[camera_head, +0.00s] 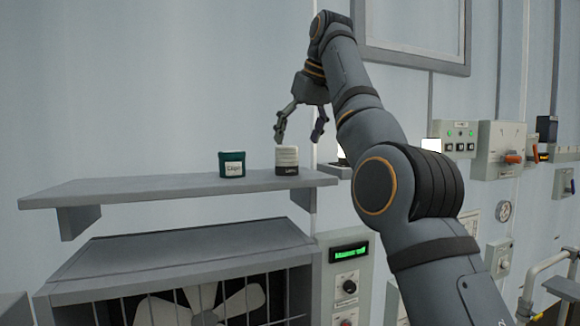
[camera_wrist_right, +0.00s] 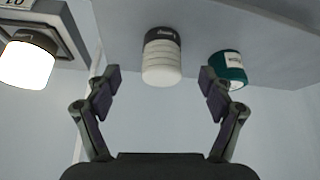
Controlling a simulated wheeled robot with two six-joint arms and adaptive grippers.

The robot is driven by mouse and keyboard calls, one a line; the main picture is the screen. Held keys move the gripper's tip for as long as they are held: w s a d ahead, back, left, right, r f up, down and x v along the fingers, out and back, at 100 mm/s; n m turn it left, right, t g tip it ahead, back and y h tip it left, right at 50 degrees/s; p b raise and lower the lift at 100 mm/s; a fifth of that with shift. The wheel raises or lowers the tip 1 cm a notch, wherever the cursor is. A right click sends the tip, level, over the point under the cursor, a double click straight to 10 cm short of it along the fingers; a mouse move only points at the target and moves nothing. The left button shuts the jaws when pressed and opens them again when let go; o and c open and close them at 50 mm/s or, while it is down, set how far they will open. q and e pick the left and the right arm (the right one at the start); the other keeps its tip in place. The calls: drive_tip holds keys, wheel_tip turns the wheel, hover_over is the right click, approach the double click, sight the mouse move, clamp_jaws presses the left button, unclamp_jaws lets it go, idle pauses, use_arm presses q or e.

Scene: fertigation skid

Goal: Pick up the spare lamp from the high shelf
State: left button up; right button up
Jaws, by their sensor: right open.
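The spare lamp (camera_head: 287,161), a white ribbed cylinder with a dark labelled base, stands upright near the right end of the high grey shelf (camera_head: 130,188). My right gripper (camera_head: 299,133) is open, with its fingers pointing down, above and slightly right of the lamp in the head view. In the right wrist view, which looks upside down, the lamp (camera_wrist_right: 162,60) shows between the two open fingers (camera_wrist_right: 160,80), with nothing gripped. I cannot tell the exact gap to it. My left gripper is not in view.
A green labelled container (camera_head: 232,164) stands on the shelf left of the lamp; it also shows in the wrist view (camera_wrist_right: 232,66). A lit white lamp (camera_wrist_right: 28,62) is off to the side. Below the shelf is a caged fan (camera_head: 200,300). The shelf's left part is clear.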

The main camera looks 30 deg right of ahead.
sight(287, 156)
drive_tip(key=w, duration=0.1)
drive_tip(key=w+f, duration=0.1)
drive_tip(key=w, duration=0.1)
drive_tip(key=shift+f, duration=0.25)
drive_tip(key=b+x, duration=0.1)
drive_tip(key=x, duration=0.2)
drive_tip(key=shift+f+b, duration=0.3)
drive_tip(key=shift+f, duration=0.35)
drive_tip(key=shift+w+f, duration=0.15)
drive_tip(key=shift+w, duration=0.15)
drive_tip(key=shift+s, duration=0.15)
drive_tip(key=c, duration=1.4)
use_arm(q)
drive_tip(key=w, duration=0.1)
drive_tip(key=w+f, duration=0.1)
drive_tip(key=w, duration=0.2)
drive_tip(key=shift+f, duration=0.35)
use_arm(e)
drive_tip(key=shift+o, duration=0.2)
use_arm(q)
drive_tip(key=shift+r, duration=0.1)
